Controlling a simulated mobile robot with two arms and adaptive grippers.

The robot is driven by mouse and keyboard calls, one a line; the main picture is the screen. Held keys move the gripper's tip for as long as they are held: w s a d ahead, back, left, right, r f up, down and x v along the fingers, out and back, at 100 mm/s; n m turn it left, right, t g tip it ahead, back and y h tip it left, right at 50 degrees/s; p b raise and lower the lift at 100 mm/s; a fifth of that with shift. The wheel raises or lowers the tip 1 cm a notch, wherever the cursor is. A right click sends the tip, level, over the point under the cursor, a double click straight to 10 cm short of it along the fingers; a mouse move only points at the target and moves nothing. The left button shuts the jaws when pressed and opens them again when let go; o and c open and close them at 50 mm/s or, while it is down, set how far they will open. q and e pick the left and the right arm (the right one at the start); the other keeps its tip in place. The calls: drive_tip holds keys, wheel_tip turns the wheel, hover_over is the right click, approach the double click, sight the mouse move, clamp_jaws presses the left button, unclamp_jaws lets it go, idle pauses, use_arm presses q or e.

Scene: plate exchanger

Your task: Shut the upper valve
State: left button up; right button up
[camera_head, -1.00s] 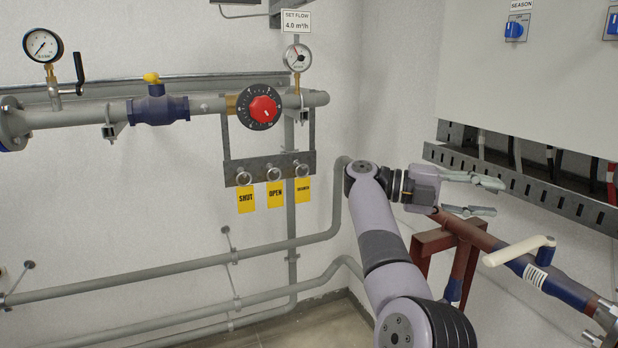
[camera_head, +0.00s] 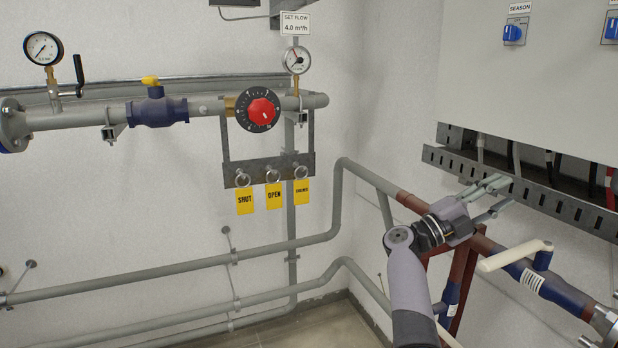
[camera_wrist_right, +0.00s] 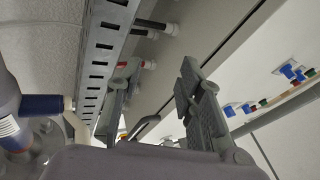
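A blue valve (camera_head: 540,278) with a white lever handle (camera_head: 510,257) sits on the red-brown pipe at the right; the lever lies across the pipe in the picture. Another blue valve (camera_head: 157,110) with a small yellow handle (camera_head: 150,81) is on the upper grey pipe at the left. I cannot tell from the pictures which is the upper valve. My right gripper (camera_head: 505,193) is open and empty, above and behind the white lever, apart from it. In the right wrist view its fingers (camera_wrist_right: 160,85) stand apart, with the white lever (camera_wrist_right: 77,126) to their left. My left gripper is not in view.
A perforated cable tray (camera_head: 525,190) under the white cabinet (camera_head: 540,90) is close to my right gripper, with cables behind it. A red flow dial (camera_head: 263,112), gauges and yellow tags (camera_head: 274,196) are on the left wall. A red-brown stand supports the pipe.

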drive_tip(key=a+f+n+t+y, duration=0.6)
drive_tip(key=f+n+t+y, duration=0.4)
drive_tip(key=n, duration=0.4)
drive_tip(key=a+f+n+t+y, duration=0.7)
drive_tip(key=f+n+t+y, duration=0.15)
drive_tip(key=n+y, duration=0.45)
drive_tip(key=s+a+f+n+g+y, duration=0.1)
drive_tip(key=s+a+f+n+g, duration=0.15)
drive_tip(key=f, duration=0.25)
drive_tip(key=s+a+f+n+g+y, duration=0.1)
drive_tip(key=s+f+n+g, duration=0.1)
drive_tip(key=s+f, duration=0.25)
drive_tip(key=s+a+f+n+g, duration=0.2)
drive_tip(key=s+f+g, duration=0.5)
drive_tip(key=s+f, duration=0.5)
drive_tip(key=s+d+f+n+g+h, duration=0.2)
drive_tip(key=s+g, duration=0.5)
drive_tip(key=s, duration=1.5)
wheel_tip(320, 180, down, 27)
drive_tip(key=s+g, duration=0.1)
drive_tip(key=s, duration=0.1)
drive_tip(key=s+d+f+g, duration=0.1)
drive_tip(key=s+d+f, duration=0.1)
drive_tip(key=s+f, duration=1.4)
drive_tip(key=shift+s, duration=0.15)
